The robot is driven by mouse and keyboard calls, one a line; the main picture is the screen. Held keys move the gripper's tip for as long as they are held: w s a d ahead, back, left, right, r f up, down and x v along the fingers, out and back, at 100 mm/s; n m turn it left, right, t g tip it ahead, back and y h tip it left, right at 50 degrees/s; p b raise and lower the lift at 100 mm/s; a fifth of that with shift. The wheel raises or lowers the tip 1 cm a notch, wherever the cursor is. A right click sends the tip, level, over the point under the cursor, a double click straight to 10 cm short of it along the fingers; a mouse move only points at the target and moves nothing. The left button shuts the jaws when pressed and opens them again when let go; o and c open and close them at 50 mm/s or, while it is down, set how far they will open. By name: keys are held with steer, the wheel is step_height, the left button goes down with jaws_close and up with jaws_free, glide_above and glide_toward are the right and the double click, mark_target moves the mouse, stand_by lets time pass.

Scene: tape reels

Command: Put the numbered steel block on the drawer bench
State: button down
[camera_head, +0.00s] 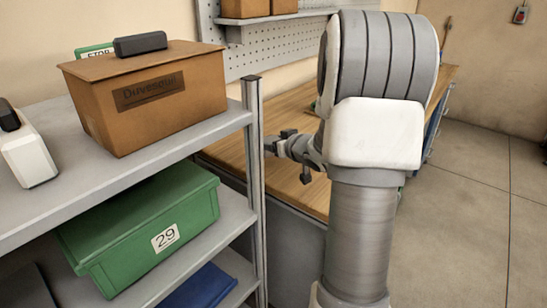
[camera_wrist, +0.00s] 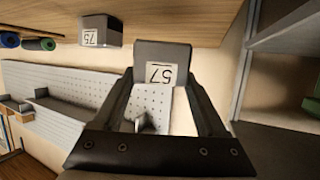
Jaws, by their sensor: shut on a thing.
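The wooden top of the drawer bench (camera_wrist: 190,14) fills the top of this view, as if upside down. The block overlaps its edge there; I cannot tell whether they touch. A second dark block (camera_wrist: 97,22), with a label like 75, is on the wood. In the head view, my gripper (camera_head: 272,146) is beyond my arm, above the bench top (camera_head: 288,108); the held block is not clear there.
A grey shelf (camera_head: 120,175) at left bears a brown box (camera_head: 180,115) and a green crate (camera_head: 190,210) marked 29. Its post (camera_head: 254,170) stands close to my gripper. A blue reel (camera_wrist: 9,40) and a green reel (camera_wrist: 40,44) lie left in the wrist view.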

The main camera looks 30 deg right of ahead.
mark_target(273, 155)
steer(key=shift+f+b, duration=0.75)
steer(key=shift+f, duration=1.1)
steer(key=shift+f, duration=0.1)
steer(key=shift+f, duration=0.15)
jaws_free()
steer(key=shift+s+r, duration=0.15)
steer(key=shift+r, duration=0.2)
steer(key=p+v, duration=0.3)
steer(key=v, duration=0.8)
steer(key=shift+s+r, duration=0.1)
steer(key=shift+s, duration=0.25)
